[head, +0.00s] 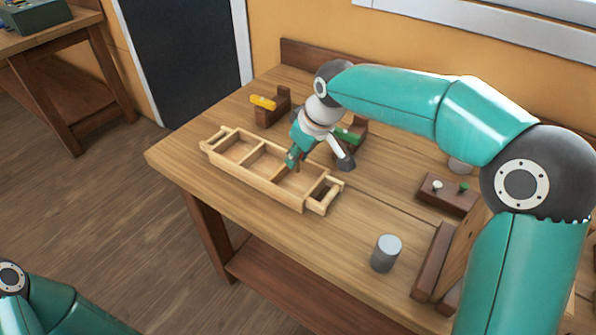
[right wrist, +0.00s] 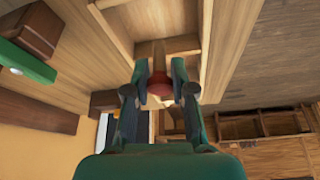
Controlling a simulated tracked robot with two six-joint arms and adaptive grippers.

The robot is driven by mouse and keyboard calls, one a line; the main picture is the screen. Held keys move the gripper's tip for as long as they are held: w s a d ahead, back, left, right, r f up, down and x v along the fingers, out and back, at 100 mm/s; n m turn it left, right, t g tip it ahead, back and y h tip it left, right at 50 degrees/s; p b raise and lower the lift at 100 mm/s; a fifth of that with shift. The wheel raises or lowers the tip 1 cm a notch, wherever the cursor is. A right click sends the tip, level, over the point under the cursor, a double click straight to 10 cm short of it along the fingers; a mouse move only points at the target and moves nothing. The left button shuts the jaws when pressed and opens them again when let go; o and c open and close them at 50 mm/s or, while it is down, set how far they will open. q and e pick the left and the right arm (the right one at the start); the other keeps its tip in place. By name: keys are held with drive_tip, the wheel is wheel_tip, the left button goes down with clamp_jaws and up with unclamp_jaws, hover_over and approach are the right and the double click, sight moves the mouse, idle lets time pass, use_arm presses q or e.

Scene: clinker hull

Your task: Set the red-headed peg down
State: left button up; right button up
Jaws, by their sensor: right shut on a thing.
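The red-headed peg (right wrist: 159,86) is between my right gripper's fingertips in the right wrist view. Its head is red and its shaft is wooden. In the head view the peg is mostly hidden by the fingers. My right gripper (head: 292,160) is shut on it, over the long wooden tray (head: 254,183) near the divider between its middle and right compartments. The tray also shows in the right wrist view (right wrist: 218,45). I cannot tell whether the peg touches the tray floor. My left gripper is not in view; only part of my left arm shows at the bottom left.
A yellow-handled item (head: 263,102) and a green-handled item (head: 347,134) rest on brown holders behind the tray. A grey cylinder (head: 386,253) stands at the front right. A brown block (head: 449,197) lies further right. The tabletop between tray and cylinder is clear.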

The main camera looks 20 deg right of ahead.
sight(299, 169)
drive_tip(key=shift+f, duration=2.35)
drive_tip(key=shift+f, duration=0.1)
drive_tip(key=o, duration=0.7)
drive_tip(key=shift+s+d+r, duration=0.1)
drive_tip(key=shift+d+r, duration=0.05)
drive_tip(key=shift+r, duration=0.4)
drive_tip(key=v, duration=1.1)
drive_tip(key=shift+s, duration=0.1)
